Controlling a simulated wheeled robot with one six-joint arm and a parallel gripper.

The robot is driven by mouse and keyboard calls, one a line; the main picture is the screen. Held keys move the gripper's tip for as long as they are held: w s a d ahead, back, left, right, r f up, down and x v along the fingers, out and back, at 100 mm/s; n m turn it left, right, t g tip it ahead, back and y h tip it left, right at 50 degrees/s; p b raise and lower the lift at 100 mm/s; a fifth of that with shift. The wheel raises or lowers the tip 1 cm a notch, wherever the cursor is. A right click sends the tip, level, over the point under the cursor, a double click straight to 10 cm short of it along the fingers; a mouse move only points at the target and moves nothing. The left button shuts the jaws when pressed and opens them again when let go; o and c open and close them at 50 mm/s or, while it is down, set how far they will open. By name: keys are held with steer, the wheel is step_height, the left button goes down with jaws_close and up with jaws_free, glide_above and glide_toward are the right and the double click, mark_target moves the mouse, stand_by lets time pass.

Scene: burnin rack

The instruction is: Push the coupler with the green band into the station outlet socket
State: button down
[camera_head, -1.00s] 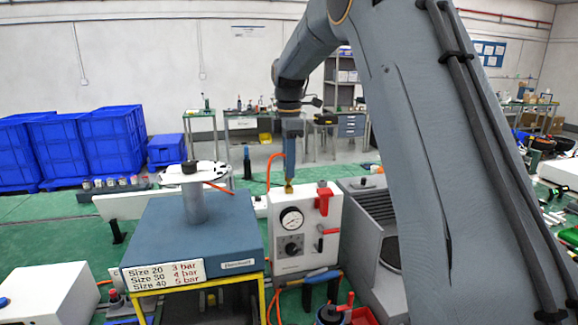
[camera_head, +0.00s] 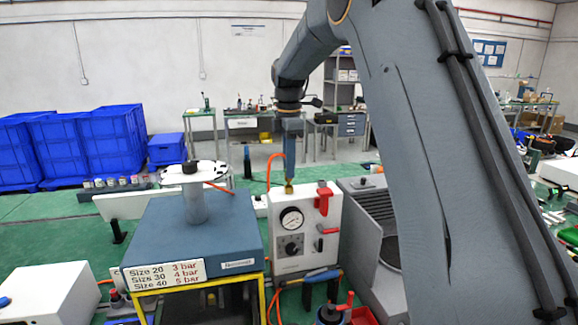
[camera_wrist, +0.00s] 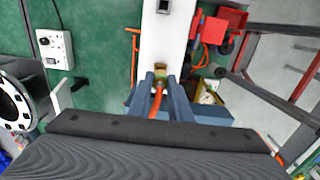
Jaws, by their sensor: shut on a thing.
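My gripper (camera_head: 290,160) points down over the top of the white station box (camera_head: 312,210), near its upper left edge. It is shut on a small brass coupler (camera_head: 289,188), whose lower end meets the box top. In the wrist view, the coupler (camera_wrist: 158,84) sits between the two blue-grey fingers, with an orange hose (camera_wrist: 155,103) running back from it. The station top (camera_wrist: 165,35) lies just beyond. I cannot make out the green band clearly. The outlet socket is hidden behind or under the coupler, so I cannot tell how deep the coupler sits.
The station front carries a gauge (camera_head: 291,218), a black knob (camera_head: 291,248) and red handles (camera_head: 323,200). A blue-topped bench unit (camera_head: 160,232) with a pressure sign (camera_head: 163,274) stands to its left. A grey vented unit (camera_head: 372,215) stands close on the right.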

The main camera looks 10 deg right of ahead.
steer(key=shift+f, duration=0.65)
steer(key=c, duration=1.5)
jaws_free()
steer(key=shift+c, duration=0.2)
steer(key=shift+r+b, duration=1.85)
steer(key=shift+r, duration=2)
